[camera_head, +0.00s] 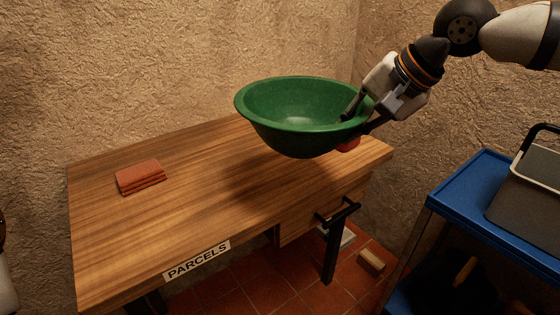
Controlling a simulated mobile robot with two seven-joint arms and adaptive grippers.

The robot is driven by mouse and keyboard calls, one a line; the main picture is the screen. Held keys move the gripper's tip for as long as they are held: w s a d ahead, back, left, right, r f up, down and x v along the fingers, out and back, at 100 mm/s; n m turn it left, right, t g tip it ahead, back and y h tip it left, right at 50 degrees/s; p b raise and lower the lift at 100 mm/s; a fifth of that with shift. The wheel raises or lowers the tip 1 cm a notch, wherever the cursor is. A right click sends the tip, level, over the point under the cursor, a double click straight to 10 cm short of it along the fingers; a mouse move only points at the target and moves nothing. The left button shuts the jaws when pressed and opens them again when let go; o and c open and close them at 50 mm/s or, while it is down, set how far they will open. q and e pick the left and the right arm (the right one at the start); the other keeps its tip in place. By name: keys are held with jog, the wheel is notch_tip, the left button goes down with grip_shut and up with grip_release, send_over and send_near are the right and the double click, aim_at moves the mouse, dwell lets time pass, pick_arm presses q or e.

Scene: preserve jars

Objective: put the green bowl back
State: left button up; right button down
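The green bowl (290,105) is upright above the right part of the wooden table (205,225), with a shadow below it on the tabletop. My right gripper (362,115) comes in from the upper right and is shut on the bowl's right rim, one finger inside and one outside. The bowl looks raised off the table. At the far left edge only small parts of what may be my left arm show; the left gripper is not in view.
A small red thing (348,144) is partly hidden behind the bowl. A blue cart (465,188) with a grey container (530,190) stands at right. A black drawer handle (338,212) sticks out in front. The table's middle is clear.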

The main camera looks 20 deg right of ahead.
jog(key=w+f, duration=0.1)
jog(key=w, duration=0.1)
jog(key=w+a+f+b, duration=0.1)
jog(key=w+f, duration=0.1)
jog(key=w, duration=0.1)
jog(key=w+f+b, duration=0.1)
jog(key=w+f, duration=0.1)
jog(key=w, duration=0.1)
jog(key=shift+w+a+f, duration=0.15)
jog(key=shift+w+f, duration=0.1)
jog(key=w+f, duration=0.4)
jog(key=shift+w+a+f+b, duration=0.2)
jog(key=shift+a+b, duration=0.15)
jog(key=shift+b, duration=0.05)
jog(key=f, duration=0.2)
jog(key=shift+w+a+f, duration=0.1)
jog(key=shift+w+f, duration=0.1)
jog(key=shift+f, duration=0.35)
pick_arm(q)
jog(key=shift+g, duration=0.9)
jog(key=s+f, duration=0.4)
pick_arm(e)
jog(key=shift+f, duration=0.1)
jog(key=shift+f, duration=0.15)
jog(key=c, duration=1.8)
grip_release()
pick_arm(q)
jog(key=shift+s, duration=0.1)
pick_arm(e)
jog(key=shift+o, duration=1)
